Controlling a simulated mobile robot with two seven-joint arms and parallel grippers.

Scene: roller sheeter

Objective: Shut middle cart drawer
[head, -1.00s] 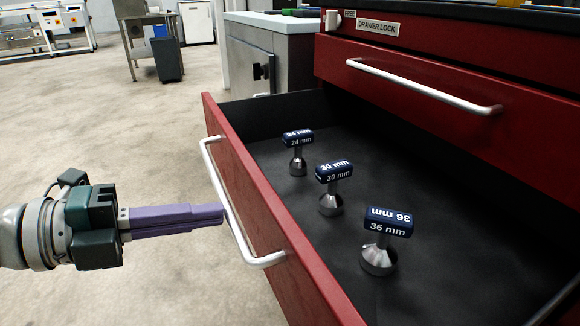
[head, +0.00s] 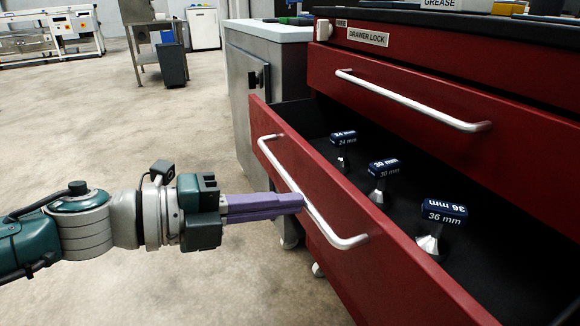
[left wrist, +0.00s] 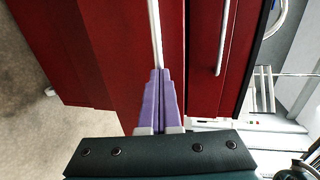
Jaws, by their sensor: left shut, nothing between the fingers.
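The middle cart drawer (head: 395,240) is a red drawer with a silver bar handle (head: 306,200). It stands partly open, its black inside showing. My left gripper (head: 300,203) is shut and empty, its purple fingers pointing at the drawer front with their tips at the handle. In the left wrist view the closed fingers (left wrist: 158,75) meet the handle bar (left wrist: 155,32) in front of the red face. Whether they press on the bar or the panel behind it I cannot tell. My right gripper is not in view.
Tools marked 24 mm (head: 343,140), 30 mm (head: 382,170) and 36 mm (head: 440,225) stand in the drawer. The closed drawer above (head: 430,100) has its own handle. A grey cabinet (head: 245,85) stands behind. The floor at left is free.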

